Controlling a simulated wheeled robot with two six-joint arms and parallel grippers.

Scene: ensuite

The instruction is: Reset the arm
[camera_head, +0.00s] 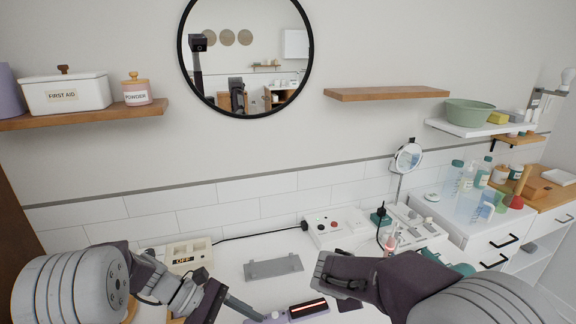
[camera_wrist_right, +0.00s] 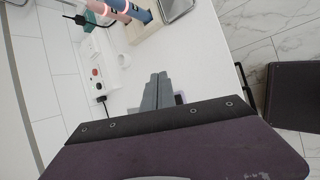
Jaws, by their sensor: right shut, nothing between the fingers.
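My right gripper (camera_head: 328,272) is at the lower middle of the head view, above the white counter (camera_head: 228,262). In the right wrist view the fingers of my right gripper (camera_wrist_right: 156,90) are together, with nothing between them. My left gripper (camera_head: 236,306) is at the bottom edge of the head view, low over the counter. Its fingertips are partly cut off, so I cannot tell whether it is open or shut.
A grey plate (camera_head: 273,267) lies on the counter between my arms. A dark device with a glowing red strip (camera_head: 308,309) is near the front. Wooden shelves (camera_head: 387,94) jut from the wall.

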